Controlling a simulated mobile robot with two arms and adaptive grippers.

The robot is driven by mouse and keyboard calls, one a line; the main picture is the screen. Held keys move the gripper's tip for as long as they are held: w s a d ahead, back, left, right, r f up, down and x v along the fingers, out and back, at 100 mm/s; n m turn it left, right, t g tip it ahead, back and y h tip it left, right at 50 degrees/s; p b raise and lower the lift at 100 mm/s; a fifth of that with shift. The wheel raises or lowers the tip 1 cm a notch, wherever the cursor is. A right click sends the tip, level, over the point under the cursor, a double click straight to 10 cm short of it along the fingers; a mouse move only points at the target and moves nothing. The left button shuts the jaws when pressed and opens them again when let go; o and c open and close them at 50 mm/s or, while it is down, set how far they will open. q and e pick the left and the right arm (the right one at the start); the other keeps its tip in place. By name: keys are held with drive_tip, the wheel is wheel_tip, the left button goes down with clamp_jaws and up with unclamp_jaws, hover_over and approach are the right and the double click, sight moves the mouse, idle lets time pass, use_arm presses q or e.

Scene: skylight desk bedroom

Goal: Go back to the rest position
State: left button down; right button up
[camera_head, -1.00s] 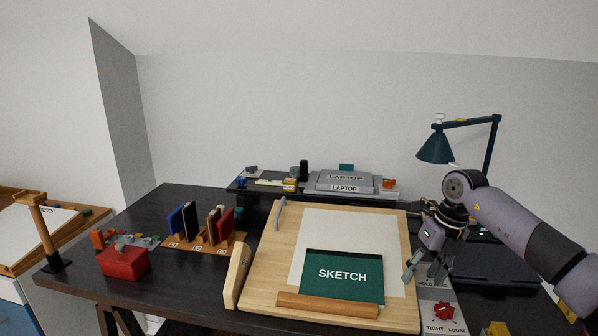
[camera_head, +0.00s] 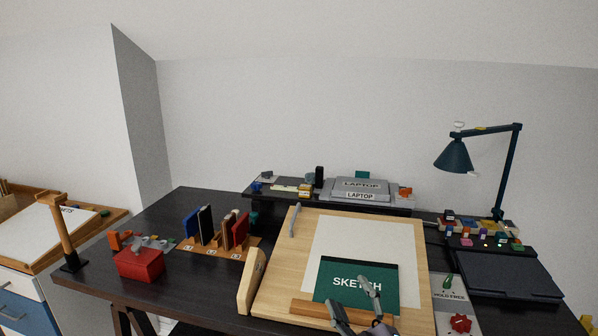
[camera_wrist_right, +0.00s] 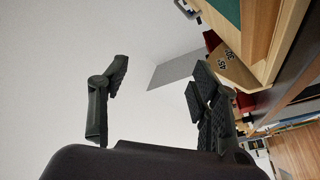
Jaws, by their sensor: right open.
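My right gripper (camera_head: 354,302) is low at the front of the drawing board (camera_head: 276,270) in the head view, in front of the green SKETCH pad (camera_head: 345,277), covering part of it. Its two fingers are spread and nothing is between them. The right wrist view also shows the open fingers (camera_wrist_right: 155,100) against the pale wall, with the board's wooden edge at upper right. My left gripper is not in view.
The dark desk (camera_head: 160,215) holds a red box (camera_head: 139,263), a book rack (camera_head: 212,249), a lamp (camera_head: 455,155) and a black tablet (camera_head: 505,275). A wooden post (camera_head: 62,230) stands at left.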

drive_tip(key=s+d+f+m+g+h, duration=0.4)
drive_tip(key=s+d+f+m+h, duration=0.15)
drive_tip(key=f, duration=0.45)
drive_tip(key=s+d+f+m+g, duration=0.2)
drive_tip(key=s+f+g, duration=0.2)
drive_tip(key=s, duration=0.5)
drive_tip(key=s+d+f+m+g, duration=0.15)
drive_tip(key=s+f+g, duration=0.3)
drive_tip(key=s, duration=0.45)
drive_tip(key=s+d+f+m+g, duration=0.1)
drive_tip(key=s+f+m+g, duration=0.15)
drive_tip(key=s+f, duration=0.45)
drive_tip(key=s+f+g, duration=0.2)
drive_tip(key=s+f, duration=0.1)
drive_tip(key=f, duration=2.1)
drive_tip(key=s+d+f, duration=0.3)
drive_tip(key=s+f, duration=1.2)
drive_tip(key=s, duration=0.1)
drive_tip(key=shift+s+f+n+g, duration=0.25)
drive_tip(key=shift+f+n+g, duration=0.15)
drive_tip(key=shift+n, duration=0.05)
